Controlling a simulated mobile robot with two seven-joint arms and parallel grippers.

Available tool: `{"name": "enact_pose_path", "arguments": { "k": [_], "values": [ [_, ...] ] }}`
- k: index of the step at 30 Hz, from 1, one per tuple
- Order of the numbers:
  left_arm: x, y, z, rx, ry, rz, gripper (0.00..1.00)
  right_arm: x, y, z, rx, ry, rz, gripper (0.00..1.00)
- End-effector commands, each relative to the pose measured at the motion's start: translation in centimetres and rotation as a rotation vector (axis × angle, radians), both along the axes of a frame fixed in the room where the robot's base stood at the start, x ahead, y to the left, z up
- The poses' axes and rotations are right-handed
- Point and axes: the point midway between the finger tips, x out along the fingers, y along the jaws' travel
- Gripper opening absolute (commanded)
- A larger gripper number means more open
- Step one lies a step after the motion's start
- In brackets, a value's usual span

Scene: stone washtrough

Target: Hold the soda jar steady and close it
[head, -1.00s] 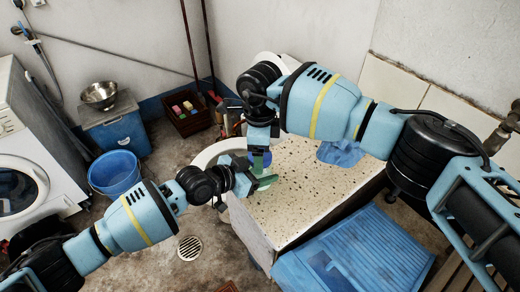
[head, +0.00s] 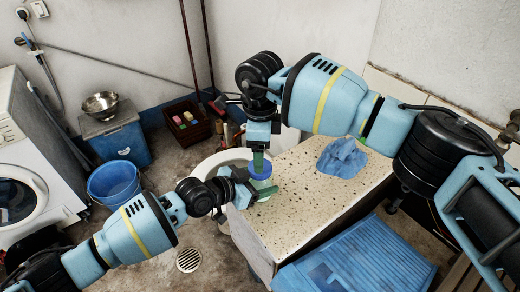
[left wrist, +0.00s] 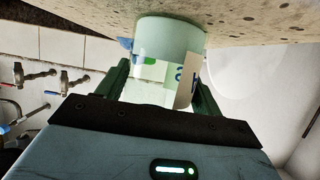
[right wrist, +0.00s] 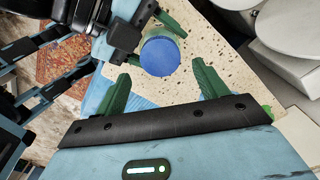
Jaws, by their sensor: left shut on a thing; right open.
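The soda jar (head: 263,184) is pale green with a blue lid (head: 260,170) on top and stands at the near left corner of the speckled stone top (head: 305,205). My left gripper (head: 256,193) is shut around its side. The left wrist view shows the jar (left wrist: 170,42) and its label between the fingers. My right gripper (head: 262,157) points down above the lid, open and empty. In the right wrist view the lid (right wrist: 160,57) lies beyond the spread fingers. I cannot tell how tight the lid is.
A blue cloth (head: 342,158) lies on the stone top behind the jar. A blue ribbed washboard-like panel (head: 365,255) is at front right. A blue bucket (head: 115,183) is on the floor.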

Motion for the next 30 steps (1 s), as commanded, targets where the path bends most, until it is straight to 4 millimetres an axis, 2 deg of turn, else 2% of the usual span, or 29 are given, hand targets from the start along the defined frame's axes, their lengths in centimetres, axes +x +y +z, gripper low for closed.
{"name": "enact_pose_path", "arguments": {
  "k": [5,18,24,30],
  "values": [
    [0.0,0.0,0.0,0.000,0.000,0.000,0.03,0.0,0.0,0.4,0.000,-0.001,0.075,0.72],
    [0.0,0.0,0.0,0.000,0.000,0.000,0.03,0.1,0.0,3.1,-0.001,-0.002,0.606,0.72],
    [0.0,0.0,0.0,0.000,0.000,0.000,0.03,0.0,0.0,3.5,0.001,0.000,0.698,0.72],
    [0.0,0.0,0.0,0.000,0.000,0.000,0.03,0.0,0.0,3.5,0.001,0.000,0.702,0.72]
  ]
}}
